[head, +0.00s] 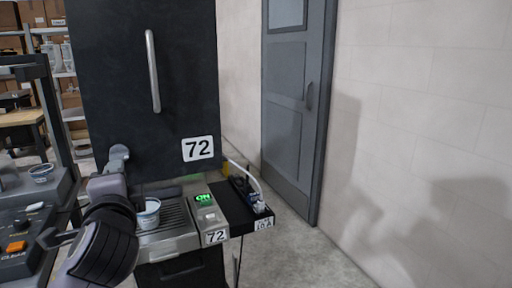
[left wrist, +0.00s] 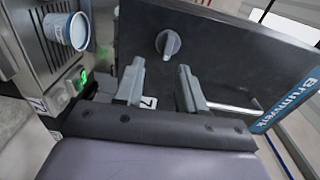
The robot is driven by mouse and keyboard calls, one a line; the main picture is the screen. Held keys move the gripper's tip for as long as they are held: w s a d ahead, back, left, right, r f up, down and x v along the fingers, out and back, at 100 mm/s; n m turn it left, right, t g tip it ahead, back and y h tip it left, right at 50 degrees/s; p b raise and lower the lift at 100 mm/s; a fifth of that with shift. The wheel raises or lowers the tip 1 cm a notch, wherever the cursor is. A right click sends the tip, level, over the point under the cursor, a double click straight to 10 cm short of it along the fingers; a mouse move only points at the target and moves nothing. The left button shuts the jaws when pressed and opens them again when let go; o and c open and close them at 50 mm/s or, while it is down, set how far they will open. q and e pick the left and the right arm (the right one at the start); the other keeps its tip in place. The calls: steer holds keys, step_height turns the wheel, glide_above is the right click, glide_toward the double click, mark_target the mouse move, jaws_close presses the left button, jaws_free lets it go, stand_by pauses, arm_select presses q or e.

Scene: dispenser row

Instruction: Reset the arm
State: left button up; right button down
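My left arm (head: 108,235) comes in from the lower left in the head view, in front of the dispenser's lower left; its fingertips are not clear there. In the left wrist view my left gripper (left wrist: 160,74) has its two fingers apart with nothing between them. A grey knob (left wrist: 168,42) on the black dispenser panel shows beyond the fingertips, with a visible gap. It also shows in the head view (head: 118,153). My right gripper is in neither view.
A white and blue cup (head: 149,214) stands upright on the drip tray (head: 175,218) close to my arm. A green ON display (head: 203,198) is lit. Another machine (head: 30,225) stands at left. A dark side shelf (head: 240,205) holds a cable. Floor is free at right before a grey door (head: 292,90).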

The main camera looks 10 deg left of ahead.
arm_select(q)
steer(key=s+d+f+g+h, duration=0.1)
steer(key=d+f+h, duration=0.15)
steer(key=f, duration=0.55)
steer(key=s+d+f+n+g+h, duration=0.1)
steer(key=d+f+h, duration=0.15)
steer(key=f, duration=0.65)
steer(key=s+d+f+g+h, duration=0.1)
steer(key=d+f+h, duration=0.15)
steer(key=f, duration=0.55)
steer(key=s+d+f+n+g+h, duration=0.2)
steer(key=s+f+n, duration=0.6)
steer(key=s+f, duration=0.9)
steer(key=shift+d+f+h, duration=0.3)
steer(key=shift+f+h, duration=0.1)
steer(key=shift+h, duration=0.35)
